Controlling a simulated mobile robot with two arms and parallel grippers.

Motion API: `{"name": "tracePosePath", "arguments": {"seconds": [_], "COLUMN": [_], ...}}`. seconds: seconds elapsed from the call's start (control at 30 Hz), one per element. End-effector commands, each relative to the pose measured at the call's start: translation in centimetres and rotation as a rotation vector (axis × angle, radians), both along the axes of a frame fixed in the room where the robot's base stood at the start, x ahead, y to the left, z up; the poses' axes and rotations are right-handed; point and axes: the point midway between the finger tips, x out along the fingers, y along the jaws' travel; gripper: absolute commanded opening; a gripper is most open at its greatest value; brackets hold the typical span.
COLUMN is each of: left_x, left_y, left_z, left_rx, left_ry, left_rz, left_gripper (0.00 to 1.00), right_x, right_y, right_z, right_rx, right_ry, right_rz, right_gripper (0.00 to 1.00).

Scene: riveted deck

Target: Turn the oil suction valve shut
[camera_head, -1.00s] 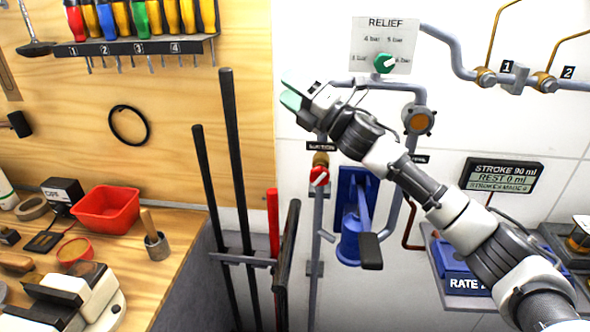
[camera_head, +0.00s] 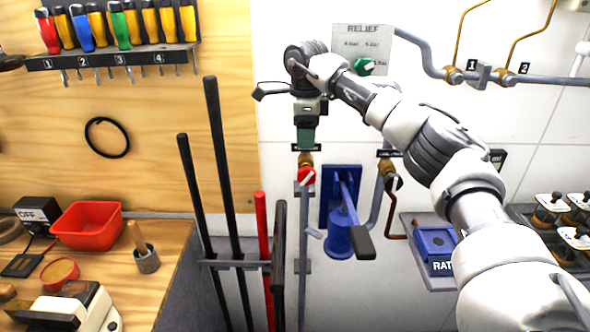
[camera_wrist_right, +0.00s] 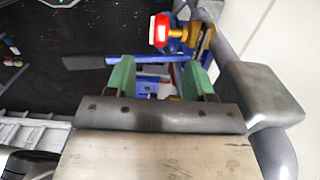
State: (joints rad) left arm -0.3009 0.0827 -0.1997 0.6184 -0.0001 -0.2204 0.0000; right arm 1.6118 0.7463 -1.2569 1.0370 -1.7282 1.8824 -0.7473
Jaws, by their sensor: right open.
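The suction valve (camera_head: 306,177) has a red knob with a white stripe set on a brass body, on a vertical grey pipe under a small black label. The stripe looks slanted in the head view. My right gripper (camera_head: 305,140) points down just above the valve, partly covering the label area. In the right wrist view the red knob (camera_wrist_right: 160,30) shows beyond the gripper's green fingers (camera_wrist_right: 158,82), which are apart with nothing held between them. The knob is not between the fingers. My left gripper is not in view.
A blue hand pump (camera_head: 341,228) with a black-ended lever stands right of the valve. A black-knobbed valve (camera_head: 392,182) is farther right. The green relief knob (camera_head: 364,66) is above. Long bars (camera_head: 230,200) stand in a rack to the left.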

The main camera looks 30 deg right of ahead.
Motion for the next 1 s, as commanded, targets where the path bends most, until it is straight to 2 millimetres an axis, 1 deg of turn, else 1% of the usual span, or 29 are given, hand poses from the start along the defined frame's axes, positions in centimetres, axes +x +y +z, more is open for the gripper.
{"name": "tracePosePath", "arguments": {"seconds": [0.3,0.4,0.5,0.7,0.93,0.97,1.0], "left_x": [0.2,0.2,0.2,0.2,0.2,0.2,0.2], "left_y": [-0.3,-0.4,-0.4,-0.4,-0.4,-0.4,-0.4], "left_z": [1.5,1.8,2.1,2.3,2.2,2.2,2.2], "left_rx": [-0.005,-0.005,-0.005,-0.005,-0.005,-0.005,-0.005], "left_ry": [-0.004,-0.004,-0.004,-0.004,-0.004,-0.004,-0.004], "left_rz": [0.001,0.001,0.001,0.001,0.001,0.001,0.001], "left_gripper": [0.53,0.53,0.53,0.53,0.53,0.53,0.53], "right_x": [-0.1,-0.1,0.0,0.0,0.0,0.0,0.0], "right_y": [0.1,0.1,0.1,0.1,0.1,0.1,0.1], "right_z": [-5.8,-7.5,-8.7,-9.9,-10.0,-10.0,-10.0], "right_rx": [0.003,0.004,0.006,0.005,0.005,0.005,0.005], "right_ry": [0.004,0.002,0.001,-0.001,-0.002,-0.002,-0.002], "right_rz": [0.002,0.002,0.002,0.003,0.003,0.003,0.003], "right_gripper": [0.53,0.53,0.53,0.53,0.53,0.5,0.44]}}
